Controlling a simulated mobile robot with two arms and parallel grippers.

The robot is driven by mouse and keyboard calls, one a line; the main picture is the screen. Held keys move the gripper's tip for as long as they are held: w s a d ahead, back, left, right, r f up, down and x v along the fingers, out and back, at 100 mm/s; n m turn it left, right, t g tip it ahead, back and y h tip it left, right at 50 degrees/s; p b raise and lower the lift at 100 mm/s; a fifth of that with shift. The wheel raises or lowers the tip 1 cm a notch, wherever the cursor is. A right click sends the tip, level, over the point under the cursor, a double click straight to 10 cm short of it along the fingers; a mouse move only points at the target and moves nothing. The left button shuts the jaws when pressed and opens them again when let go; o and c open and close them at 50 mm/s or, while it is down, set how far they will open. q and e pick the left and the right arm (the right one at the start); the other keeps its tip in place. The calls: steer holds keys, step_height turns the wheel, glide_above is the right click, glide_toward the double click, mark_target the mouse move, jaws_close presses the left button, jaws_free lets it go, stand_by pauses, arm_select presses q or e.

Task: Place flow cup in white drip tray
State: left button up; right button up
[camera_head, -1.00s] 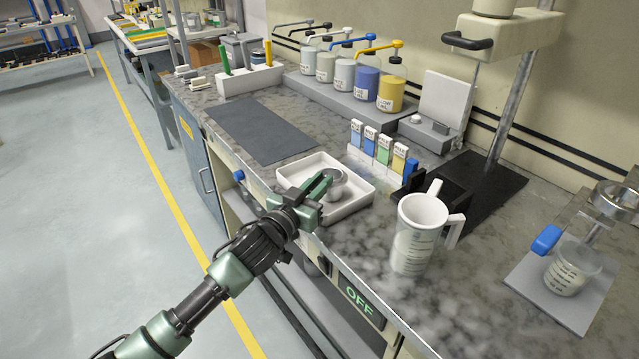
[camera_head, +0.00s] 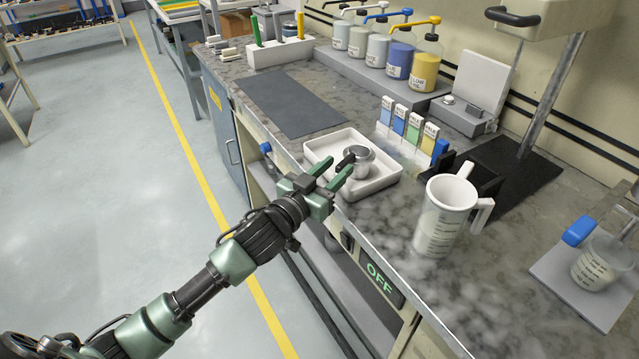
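The flow cup (camera_head: 359,156), a small metal cup with a black handle, sits inside the white drip tray (camera_head: 378,187) on the counter. My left gripper (camera_head: 332,174) is at the tray's front left edge, with its two green fingers spread apart. The cup's black handle points toward the gap between the fingers, and the fingers appear clear of the cup. My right gripper is not in view.
A white measuring jug (camera_head: 441,216) stands right of the tray near the counter's front edge. Labelled colour cards (camera_head: 401,122) stand behind the tray. A dark mat (camera_head: 291,103) lies to its left. A glass beaker (camera_head: 598,262) stands at far right.

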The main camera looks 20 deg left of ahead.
arm_select(q)
steer(key=v, duration=0.7)
steer(key=a+f+n+g+y, duration=0.1)
steer(key=a+f+g+y, duration=0.15)
steer(key=f, duration=0.95)
steer(key=a+f+g+y, duration=0.15)
steer(key=a+f, duration=0.25)
steer(key=f, duration=0.8)
steer(key=s+a+f+g, duration=0.15)
steer(key=s+f, duration=0.25)
steer(key=f, duration=0.4)
steer(key=s+f+g, duration=0.2)
steer(key=s+f, duration=0.2)
steer(key=f, duration=0.4)
steer(key=s+f+g, duration=0.5)
steer(key=s+f, duration=1.2)
steer(key=s, duration=0.1)
steer(key=s+d+f+g, duration=0.2)
steer(key=s+f, duration=0.2)
steer(key=s, duration=0.6)
steer(key=s+d+f+g, duration=0.2)
steer(key=s+f, duration=0.1)
steer(key=s, duration=0.8)
steer(key=shift+s+d+f+y, duration=0.2)
steer(key=shift+d+f+y, duration=0.1)
steer(key=shift+d+f, duration=0.05)
